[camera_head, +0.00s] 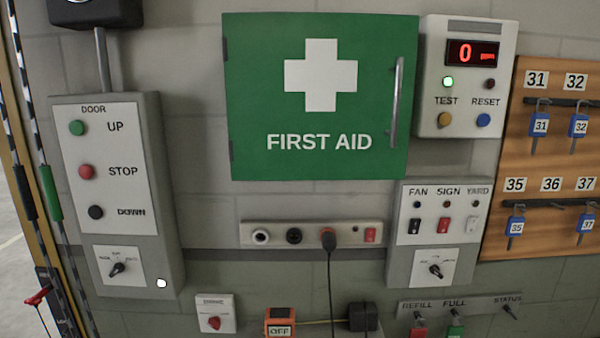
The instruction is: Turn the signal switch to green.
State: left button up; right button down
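I cannot read any label that says signal. A black rotary knob (436,268) sits on the grey FAN, SIGN and YARD box, with tiny unreadable marks around it. Another black rotary knob (118,268) sits low on the DOOR box, its marks also too small to read. A small white plate at the bottom carries a red knob (214,322) under a blurred label. A STATUS toggle (509,311) is at the lower right. Neither of my grippers is in view.
A green first aid cabinet (250,150) with a vertical handle hangs in the middle. A socket strip (350,233) below it has a black cable hanging down. A wooden key board (505,170) is at right, a grey display box (432,60) beside it.

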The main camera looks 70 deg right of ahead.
aim_at(434, 269)
jog(key=z, duration=3.2)
jog(key=i+j, duration=0.1)
